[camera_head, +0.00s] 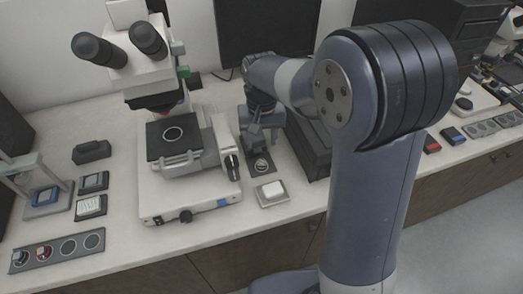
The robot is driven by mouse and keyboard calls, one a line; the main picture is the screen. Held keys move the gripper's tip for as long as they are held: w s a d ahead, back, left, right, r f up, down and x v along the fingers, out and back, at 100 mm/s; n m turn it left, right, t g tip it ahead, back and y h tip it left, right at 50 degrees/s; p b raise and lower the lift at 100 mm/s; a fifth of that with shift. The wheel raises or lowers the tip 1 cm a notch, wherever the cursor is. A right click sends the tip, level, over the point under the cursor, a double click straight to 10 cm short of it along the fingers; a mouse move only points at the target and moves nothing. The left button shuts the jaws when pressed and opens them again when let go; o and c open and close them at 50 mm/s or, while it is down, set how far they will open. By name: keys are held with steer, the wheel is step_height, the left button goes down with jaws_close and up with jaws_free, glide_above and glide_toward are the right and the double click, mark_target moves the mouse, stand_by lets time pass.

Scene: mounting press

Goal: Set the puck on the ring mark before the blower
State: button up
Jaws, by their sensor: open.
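My gripper (262,148) points down beside the microscope, just above a small dark mat (252,171). Its jaws are open, though the fingers are small and partly hidden. A small round light-grey shape (261,166) lies on the mat under the fingertips. It looks like the puck on the ring mark, but the ring's outline cannot be made out clearly. I cannot tell whether the fingers touch it. The blower cannot be told for sure; the area behind my gripper is partly hidden by my arm.
The white microscope (150,200) stands close on the left, with a ring on its black stage (158,153). A white-topped dish (272,192) sits in front of the mat. A dark box (312,150) is close on the right. A strip with round marks (57,250) lies front left.

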steer(key=shift+r, duration=1.45)
steer(key=shift+c, duration=0.5)
